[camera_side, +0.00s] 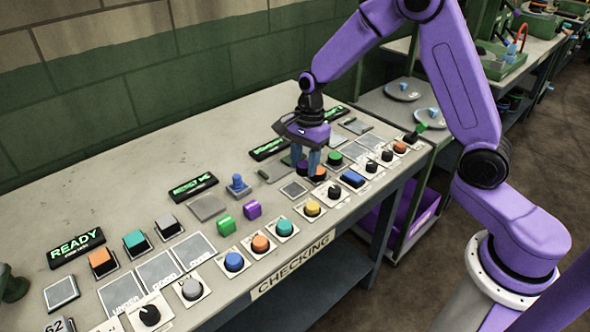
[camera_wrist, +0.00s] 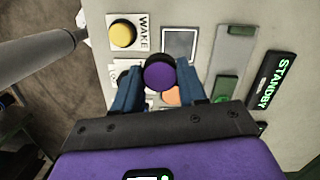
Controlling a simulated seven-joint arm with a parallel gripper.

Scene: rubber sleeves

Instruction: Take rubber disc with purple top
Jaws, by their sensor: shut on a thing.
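The rubber disc with the purple top (camera_wrist: 160,76) is dark-sided and round, and sits between the two blue fingers of my gripper (camera_wrist: 158,84) in the wrist view. The fingers are closed on its sides. In the side view my gripper (camera_side: 306,164) points down over the right part of the bench, and the disc (camera_side: 302,168) shows only partly between the fingers. An orange round top (camera_side: 318,173) shows just beside it; in the wrist view the disc partly covers an orange thing (camera_wrist: 171,97). I cannot tell how far the disc is above the bench.
The grey bench (camera_side: 120,185) carries several coloured buttons, among them a yellow one (camera_side: 312,208), which also shows in the wrist view (camera_wrist: 122,34). A green button (camera_side: 335,158) and a black knob (camera_side: 334,192) stand close to my gripper. The bench's back left is bare.

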